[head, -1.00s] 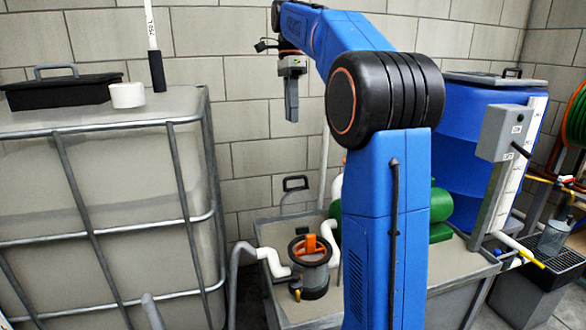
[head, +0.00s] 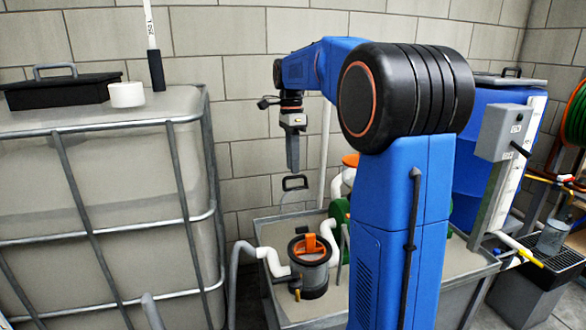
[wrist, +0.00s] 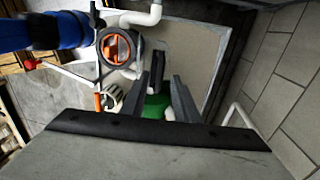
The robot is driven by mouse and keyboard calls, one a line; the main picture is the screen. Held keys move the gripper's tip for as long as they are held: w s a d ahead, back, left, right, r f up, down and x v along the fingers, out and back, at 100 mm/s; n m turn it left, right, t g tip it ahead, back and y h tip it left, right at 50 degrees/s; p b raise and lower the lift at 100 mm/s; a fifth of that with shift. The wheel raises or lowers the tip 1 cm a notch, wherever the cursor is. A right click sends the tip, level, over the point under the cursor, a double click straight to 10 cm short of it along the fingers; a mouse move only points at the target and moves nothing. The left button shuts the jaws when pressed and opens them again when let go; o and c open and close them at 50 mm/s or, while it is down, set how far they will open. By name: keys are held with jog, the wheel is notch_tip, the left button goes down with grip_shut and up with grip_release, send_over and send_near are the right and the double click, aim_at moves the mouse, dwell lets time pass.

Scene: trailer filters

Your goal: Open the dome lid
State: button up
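I see no contact with the handle, and the fingers hold nothing.
A filter canister (head: 311,277) with an orange top clamp stands in front, joined to white pipes. The grey tub (head: 275,235) holds it. A caged tank (head: 110,215) stands left. A blue barrel (head: 480,150) and grey box (head: 505,132) stand right. The block wall is close behind.

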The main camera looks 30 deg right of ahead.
aim_at(297, 190)
jog(key=shift+s+f, duration=0.1)
jog(key=shift+f, duration=0.95)
grip_shut()
jog(key=shift+s+a+r+t, duration=0.25)
jog(key=shift+s+t, duration=0.1)
jog(key=shift+s, duration=0.25)
jog(key=shift+s+a+r+t, duration=0.1)
jog(key=shift+s+r+t, duration=0.2)
jog(key=shift+s, duration=0.3)
jog(key=shift+s+a+r, duration=0.1)
jog(key=shift+s+a, duration=0.05)
jog(key=shift+s, duration=0.4)
jog(key=shift+s+a+r, duration=0.1)
jog(key=shift+s+a, duration=0.05)
jog(key=shift+s, duration=0.35)
